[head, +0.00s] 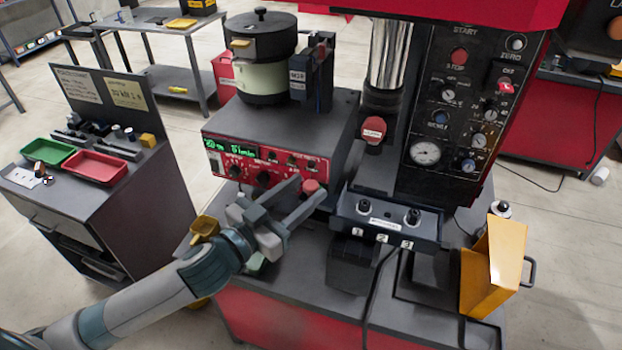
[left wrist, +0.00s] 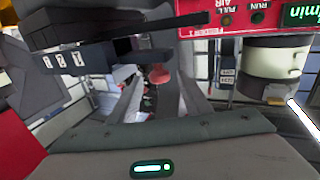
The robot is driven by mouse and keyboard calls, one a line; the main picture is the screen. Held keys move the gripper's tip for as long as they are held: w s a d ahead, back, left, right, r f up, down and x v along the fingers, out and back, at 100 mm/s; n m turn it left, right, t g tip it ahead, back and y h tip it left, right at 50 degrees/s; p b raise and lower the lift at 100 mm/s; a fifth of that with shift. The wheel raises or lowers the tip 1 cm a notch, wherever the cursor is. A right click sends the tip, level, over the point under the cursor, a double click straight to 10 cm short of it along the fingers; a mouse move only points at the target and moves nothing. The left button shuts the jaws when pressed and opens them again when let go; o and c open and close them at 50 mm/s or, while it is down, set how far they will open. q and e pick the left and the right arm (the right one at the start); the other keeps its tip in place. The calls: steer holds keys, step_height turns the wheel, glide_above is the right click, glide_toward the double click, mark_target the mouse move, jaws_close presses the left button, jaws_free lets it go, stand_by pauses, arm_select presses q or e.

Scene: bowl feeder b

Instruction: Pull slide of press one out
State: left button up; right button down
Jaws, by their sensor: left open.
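Press one (head: 380,130) stands at the centre of the head view, with a tall black control panel and a red-capped ram. A small red knob (head: 310,186), which looks like the slide's handle, is in front of the feeder's red control panel. My left gripper (head: 307,196) is open, with its fingers pointing at the knob. In the left wrist view the red knob (left wrist: 158,76) shows between the two spread fingers, near their tips, with no visible grip on it. The slide's body behind the knob is mostly hidden. My right gripper is not in view.
A bowl feeder (head: 264,60) sits on the grey box behind the knob. A dark button box (head: 388,222) labelled 1, 2, 3 is just right of my fingers. A yellow bin (head: 495,265) stands at right. A cart with green and red trays (head: 95,167) is at left.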

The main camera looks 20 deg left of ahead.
arm_select(q)
steer(key=shift+p+x, duration=0.4)
steer(key=shift+x, duration=1.05)
steer(key=shift+c, duration=0.6)
jaws_close()
steer(key=shift+a, duration=0.1)
